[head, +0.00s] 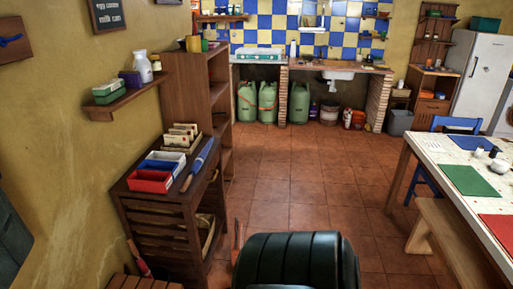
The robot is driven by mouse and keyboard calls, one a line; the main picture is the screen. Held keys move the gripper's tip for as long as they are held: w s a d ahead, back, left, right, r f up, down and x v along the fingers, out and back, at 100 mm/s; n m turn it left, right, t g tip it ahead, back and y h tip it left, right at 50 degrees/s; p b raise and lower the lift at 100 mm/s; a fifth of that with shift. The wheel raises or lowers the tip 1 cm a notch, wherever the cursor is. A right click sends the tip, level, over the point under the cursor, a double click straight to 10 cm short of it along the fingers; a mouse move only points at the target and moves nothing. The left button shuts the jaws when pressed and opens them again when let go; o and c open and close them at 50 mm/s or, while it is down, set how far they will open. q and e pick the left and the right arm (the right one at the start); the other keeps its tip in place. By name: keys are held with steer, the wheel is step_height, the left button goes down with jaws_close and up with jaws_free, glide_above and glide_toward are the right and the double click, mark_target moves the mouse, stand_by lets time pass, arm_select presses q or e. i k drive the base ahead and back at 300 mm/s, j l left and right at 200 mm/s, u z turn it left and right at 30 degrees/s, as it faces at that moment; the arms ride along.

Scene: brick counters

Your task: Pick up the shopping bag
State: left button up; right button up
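I cannot make out a shopping bag for certain in the head view. A pale tan shape (207,232) sits in the lower part of the slatted wooden cart (160,232) at the left, but it is too small and shaded to tell what it is. Neither my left gripper nor my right gripper is in view.
A dark ribbed rounded thing (295,262) fills the bottom middle; I cannot tell what it is. A white-topped table (420,152) with a wooden bench (447,240) stands at right. A tall bookshelf (200,95) stands at left. The tiled floor (300,185) between is clear.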

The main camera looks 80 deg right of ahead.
mark_target(237, 245)
steer(key=j+z, duration=0.1)
steer(key=z, duration=2.15)
